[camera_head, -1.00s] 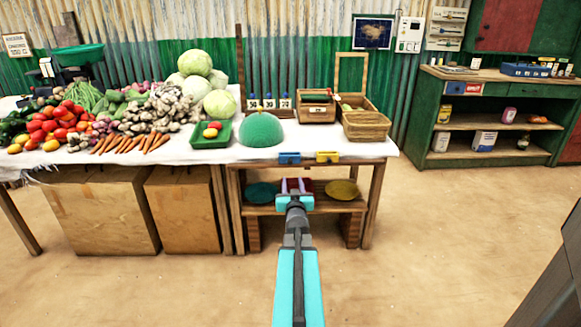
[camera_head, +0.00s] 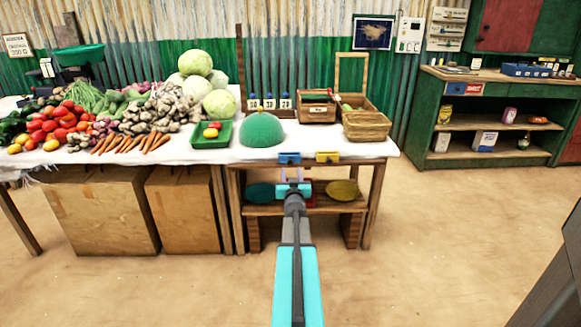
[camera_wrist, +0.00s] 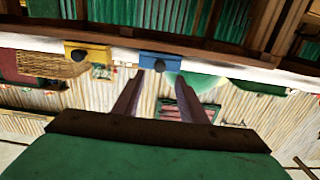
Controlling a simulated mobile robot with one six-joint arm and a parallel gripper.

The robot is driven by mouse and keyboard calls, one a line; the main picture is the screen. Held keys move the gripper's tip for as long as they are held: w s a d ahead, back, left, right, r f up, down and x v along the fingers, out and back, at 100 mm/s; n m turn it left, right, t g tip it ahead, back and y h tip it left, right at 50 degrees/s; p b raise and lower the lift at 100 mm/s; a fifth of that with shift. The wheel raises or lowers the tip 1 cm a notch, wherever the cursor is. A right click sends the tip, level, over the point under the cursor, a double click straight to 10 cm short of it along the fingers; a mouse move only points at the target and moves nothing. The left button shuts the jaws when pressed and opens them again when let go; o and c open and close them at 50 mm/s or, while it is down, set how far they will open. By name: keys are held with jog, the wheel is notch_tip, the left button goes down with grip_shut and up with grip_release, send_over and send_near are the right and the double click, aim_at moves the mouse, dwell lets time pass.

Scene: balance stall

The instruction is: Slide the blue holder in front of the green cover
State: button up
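The blue holder (camera_head: 289,158) hangs on the front edge of the white-clothed table, left of a yellow holder (camera_head: 327,157). The green cover (camera_head: 262,130), a dome, rests on the table behind and left of the blue holder. My gripper (camera_head: 291,171) is just below and in front of the blue holder, with its fingers apart. In the wrist view the blue holder (camera_wrist: 160,63) shows ahead between the two fingers, and part of the green cover (camera_wrist: 197,82) shows beyond it. Nothing is held; contact with the holder cannot be told.
Under the table, a shelf (camera_head: 262,210) bears a teal disc (camera_head: 261,193), a yellow disc (camera_head: 342,190) and a red thing partly hidden by my gripper. On top, a green tray (camera_head: 197,142) lies left of the cover and a wicker basket (camera_head: 367,126) stands right. The floor ahead is clear.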

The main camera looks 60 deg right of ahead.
aim_at(290, 162)
jog(key=shift+x, duration=3.1)
grip_shut()
